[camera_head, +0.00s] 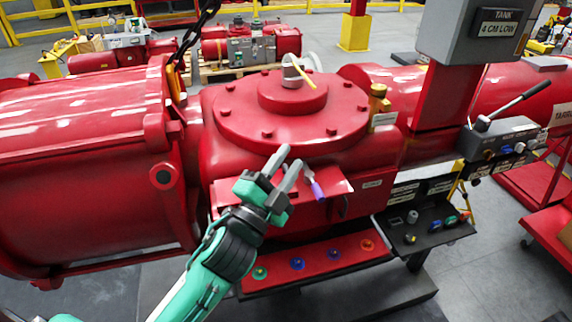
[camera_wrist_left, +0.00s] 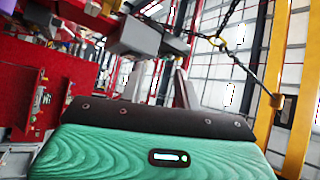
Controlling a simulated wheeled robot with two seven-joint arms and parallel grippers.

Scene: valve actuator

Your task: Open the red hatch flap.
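A red flap-like plate (camera_head: 335,188) juts from the front of the large red actuator body (camera_head: 375,150), below the round bolted cover. I take it for the hatch flap; I cannot tell how far it is open. A purple-handled tool (camera_head: 317,190) is on or just above it. My left gripper (camera_head: 286,160) is in front of the body, to the left of the tool, and hides part of the plate. Its two grey fingers are apart with nothing visible between them; they also stand apart in the left wrist view (camera_wrist_left: 160,80). My right gripper is not in view.
A red shelf with several coloured knobs (camera_head: 333,253) is below. A dark tray (camera_head: 430,230) with small parts and a lever control box (camera_head: 500,137) are on the right. A chain (camera_head: 196,30) hangs at the upper left. Yellow-handled hardware (camera_head: 305,75) sits atop the cover.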

